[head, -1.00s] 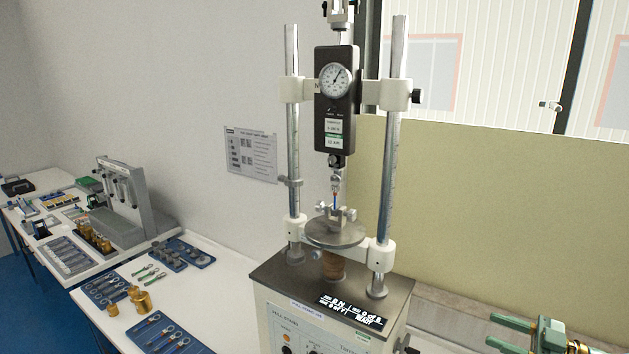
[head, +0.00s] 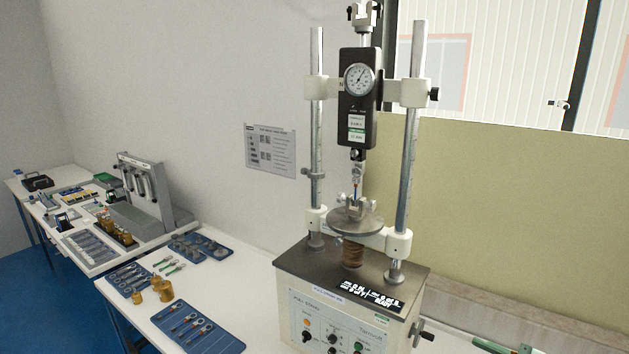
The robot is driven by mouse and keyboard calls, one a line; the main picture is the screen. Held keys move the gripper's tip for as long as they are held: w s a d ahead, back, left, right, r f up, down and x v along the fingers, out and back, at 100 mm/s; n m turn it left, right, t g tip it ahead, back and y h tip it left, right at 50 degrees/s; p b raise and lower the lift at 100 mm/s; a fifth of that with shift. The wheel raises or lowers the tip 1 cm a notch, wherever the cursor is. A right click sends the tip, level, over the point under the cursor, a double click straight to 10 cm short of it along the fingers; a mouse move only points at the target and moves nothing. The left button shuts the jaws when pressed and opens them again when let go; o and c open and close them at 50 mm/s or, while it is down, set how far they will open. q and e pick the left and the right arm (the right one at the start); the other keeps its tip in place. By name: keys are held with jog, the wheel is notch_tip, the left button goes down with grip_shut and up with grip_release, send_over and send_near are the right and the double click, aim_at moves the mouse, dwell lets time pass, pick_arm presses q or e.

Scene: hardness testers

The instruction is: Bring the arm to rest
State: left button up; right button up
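My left gripper is not in view.
The tester has two steel columns, a dial force gauge (head: 358,110) and a round plate (head: 355,221). Blue tool trays (head: 225,338), brass weights (head: 162,290) and a grey stand (head: 150,195) occupy the white bench to the left. A beige panel (head: 500,220) stands behind.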

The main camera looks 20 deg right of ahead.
jog(key=s+a+f+m+g+h, duration=0.1)
jog(key=a+f+h, duration=0.25)
jog(key=a, duration=0.25)
jog(key=s+a+f+m+g+h, duration=0.1)
jog(key=a+f+h, duration=0.2)
jog(key=a+h, duration=0.3)
jog(key=s+a+r+m+g+h, duration=0.1)
jog(key=s+a+r+g+h, duration=0.4)
jog(key=s, duration=0.5)
jog(key=s+a+f+g+y+b, duration=0.2)
jog(key=f+b, duration=0.4)
jog(key=f, duration=1.5)
jog(key=s+a+f+g+y+b, duration=0.25)
jog(key=f+b, duration=0.45)
jog(key=f, duration=1.3)
pick_arm(q)
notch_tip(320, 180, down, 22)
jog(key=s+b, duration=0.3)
jog(key=b, duration=0.6)
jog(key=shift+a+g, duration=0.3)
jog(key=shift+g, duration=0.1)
pick_arm(e)
jog(key=s+f+m+g+y, duration=0.1)
jog(key=s+f+m+g, duration=0.2)
jog(key=s+f, duration=1.7)
notch_tip(320, 180, down, 4)
jog(key=shift+f+m, duration=0.1)
jog(key=shift+m, duration=0.2)
